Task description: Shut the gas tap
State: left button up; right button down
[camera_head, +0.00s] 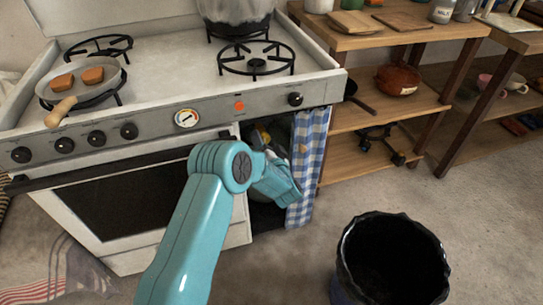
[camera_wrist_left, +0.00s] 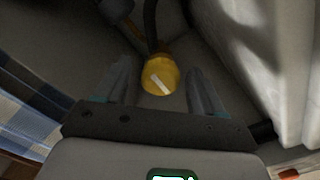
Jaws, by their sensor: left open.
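The gas tap (camera_wrist_left: 161,75) is a round yellow knob with a pale bar lying diagonally across its face, in the left wrist view. A dark pipe or hose rises behind it. My left gripper (camera_wrist_left: 158,88) is open, with one finger on each side of the knob and gaps visible to both; whether the fingertips reach its depth I cannot tell. In the head view my left gripper (camera_head: 276,178) reaches into the open compartment under the stove's right end, its fingers largely hidden. My right gripper is not in view.
A blue checked curtain (camera_head: 308,165) hangs just right of my gripper. The stove (camera_head: 180,65) carries a pan (camera_head: 98,90) and a pot (camera_head: 236,14). A black bin (camera_head: 392,260) stands on the floor at front right. Wooden shelves (camera_head: 375,108) stand at the right.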

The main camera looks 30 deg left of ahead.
pick_arm(q)
jog(key=p+v, duration=0.2)
jog(key=v, duration=1.3)
jog(key=shift+s+p, duration=0.15)
jog(key=shift+p, duration=0.15)
